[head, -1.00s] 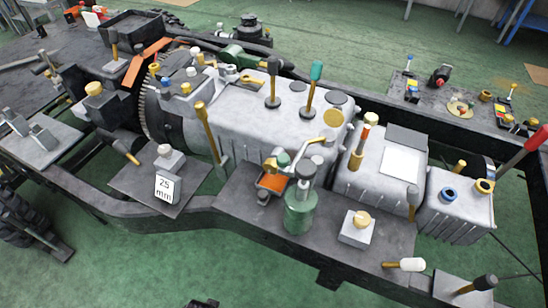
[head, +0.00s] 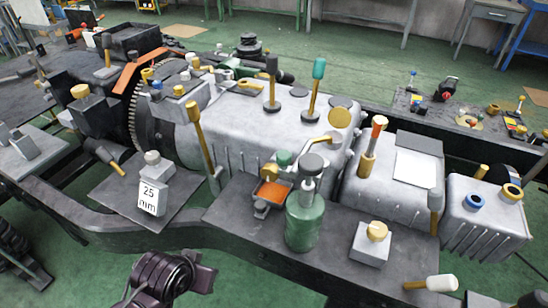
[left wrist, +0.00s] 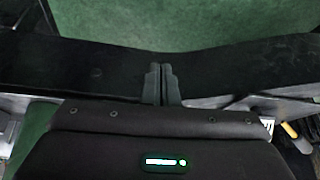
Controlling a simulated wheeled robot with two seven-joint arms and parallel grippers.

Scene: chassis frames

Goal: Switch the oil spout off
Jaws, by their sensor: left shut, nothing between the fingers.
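A green oil can (head: 305,222) with a dark round cap stands upright on the dark plate at the chassis's near side. A pale brass spout (head: 320,141) shows behind its cap, and a green knob (head: 284,158) sits just left of it. The cap partly hides the spout, and I cannot tell its switch position. My left arm comes up at the bottom, left of the can and apart from it. In the left wrist view my left gripper (left wrist: 161,84) is shut and empty over a dark surface. My right gripper is not in view.
A plate with a "25 mm" block (head: 152,197) lies left of the can. An orange-lined tray (head: 270,192) is beside the can. A tall brass lever (head: 200,140) rises behind. A block with a brass knob (head: 371,243) stands right. Green floor is open in front.

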